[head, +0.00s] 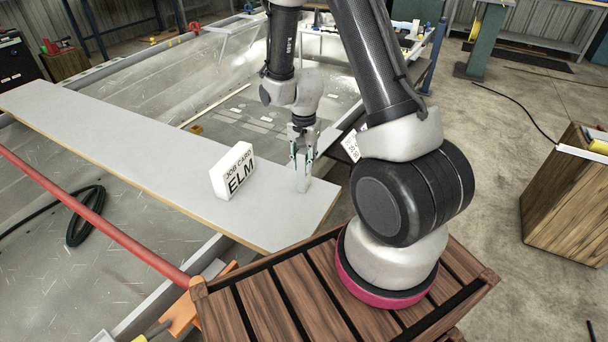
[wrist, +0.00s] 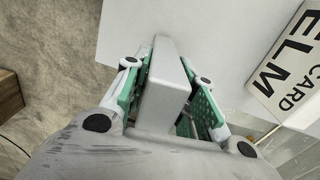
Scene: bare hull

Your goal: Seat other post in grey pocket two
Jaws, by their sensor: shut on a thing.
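My gripper (head: 302,152) is shut on a pale grey post (head: 302,181), which hangs upright below the fingers. The post's lower end is at or just above the long pale board (head: 110,130), near the board's right end; I cannot tell if it touches. In the wrist view, the post (wrist: 168,70) lies between the green-lined fingers of my gripper (wrist: 168,92). I cannot make out any grey pocket or a second post in either view.
A white block sign reading "JOB CARD ELM" (head: 232,171) stands on the board, left of my gripper; it also shows in the wrist view (wrist: 288,75). A red pipe (head: 95,220) runs along the left. A wooden cabinet (head: 568,205) stands at right.

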